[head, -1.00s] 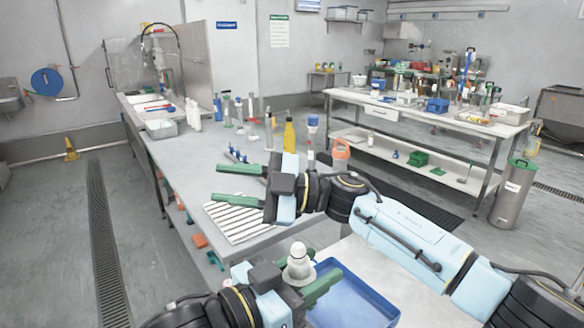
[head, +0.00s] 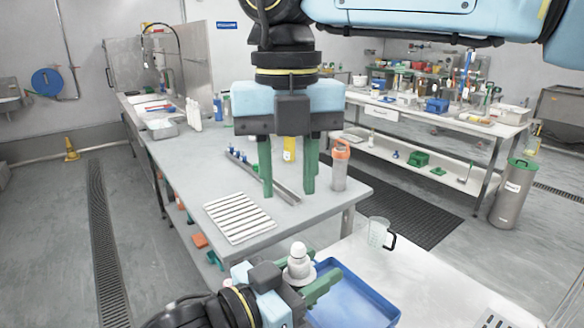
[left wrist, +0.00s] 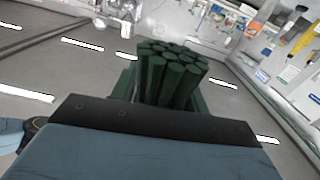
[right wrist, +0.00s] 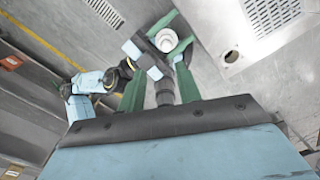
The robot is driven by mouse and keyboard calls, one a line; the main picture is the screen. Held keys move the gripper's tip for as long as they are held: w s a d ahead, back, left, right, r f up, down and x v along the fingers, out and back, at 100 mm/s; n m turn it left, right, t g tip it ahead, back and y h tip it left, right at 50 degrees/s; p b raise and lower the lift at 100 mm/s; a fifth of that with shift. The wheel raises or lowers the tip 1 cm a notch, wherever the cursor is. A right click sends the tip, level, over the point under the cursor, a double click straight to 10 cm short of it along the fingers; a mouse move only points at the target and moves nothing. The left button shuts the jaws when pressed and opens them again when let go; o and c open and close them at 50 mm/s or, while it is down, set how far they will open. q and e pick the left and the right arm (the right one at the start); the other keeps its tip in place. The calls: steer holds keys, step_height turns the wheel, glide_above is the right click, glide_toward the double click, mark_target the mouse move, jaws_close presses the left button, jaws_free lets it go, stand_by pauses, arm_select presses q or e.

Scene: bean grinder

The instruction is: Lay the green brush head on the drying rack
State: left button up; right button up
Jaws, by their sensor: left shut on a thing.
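The green brush head shows in the left wrist view (left wrist: 172,75) as a bundle of dark green bristles between the fingers. In the head view its white knobbed back (head: 298,262) faces up and the bristles are hidden. The drying rack (head: 240,218), white and slatted, lies bare on the grey bench, beyond and left of the left gripper. My right gripper (head: 289,192) points down, open and empty, beyond and right of the rack in the picture.
The blue tray (head: 372,312) sits on the near table. A clear jug (head: 378,233) stands behind it. An orange-topped bottle (head: 340,168) stands close to the right gripper's fingers. A grey rail with blue-topped pieces (head: 240,162) lies behind the rack. The bench left of it is clear.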

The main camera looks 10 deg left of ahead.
mark_target(295, 246)
steer(key=f, duration=0.7)
steer(key=d+f, duration=0.1)
steer(key=f, duration=0.3)
steer(key=shift+w+f, duration=0.15)
steer(key=shift+f, duration=0.2)
steer(key=shift+c, duration=0.2)
steer(key=shift+a, duration=0.1)
steer(key=c, duration=0.5)
arm_select(q)
steer(key=o, duration=0.6)
arm_select(e)
steer(key=shift+c, duration=0.8)
arm_select(q)
steer(key=o, duration=0.4)
steer(key=shift+o, duration=0.2)
